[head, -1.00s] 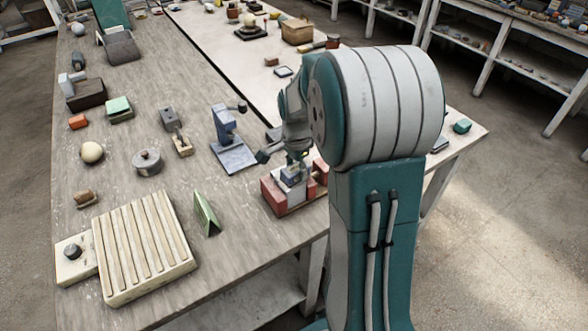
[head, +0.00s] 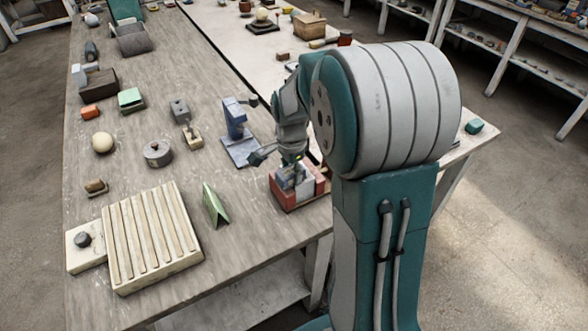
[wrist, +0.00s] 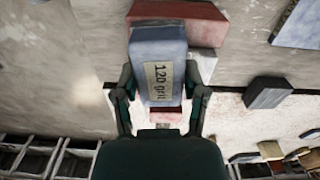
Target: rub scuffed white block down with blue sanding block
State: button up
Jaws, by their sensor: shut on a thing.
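My gripper (wrist: 162,97) is shut on the blue sanding block (wrist: 158,45), a pale blue block with a "120 grit" label, its fingers on either side. In the head view my gripper (head: 291,158) is low over a red-sided holder (head: 300,195) near the table's front edge. The holder also shows behind the block in the wrist view (wrist: 185,12). A pale surface between its red sides, which looks like the white block (head: 286,181), is mostly hidden by my gripper and the sanding block. I cannot tell whether the two blocks touch.
A blue stand (head: 236,134) is just left of my gripper. A green folded piece (head: 214,205) and a ribbed cream board (head: 150,237) lie to the left. A round grey lidded pot (head: 158,153) and a pale sphere (head: 102,143) stand farther left. Bare table lies between them.

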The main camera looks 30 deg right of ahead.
jog(key=shift+d, duration=0.1)
jog(key=shift+w+d, duration=0.15)
jog(key=shift+d, duration=0.9)
jog(key=shift+w+d, duration=0.15)
jog(key=shift+d, duration=0.85)
jog(key=shift+s+a+f, duration=0.1)
jog(key=shift+s+a, duration=0.1)
jog(key=shift+a, duration=0.9)
jog(key=shift+s+a, duration=0.15)
jog(key=shift+a, duration=0.9)
jog(key=shift+w+d+r, duration=0.1)
jog(key=shift+d+r, duration=0.3)
jog(key=shift+d, duration=0.15)
jog(key=shift+w+d+r, duration=0.1)
jog(key=shift+d+r, duration=0.25)
jog(key=shift+d, duration=0.2)
jog(key=shift+r, duration=1.3)
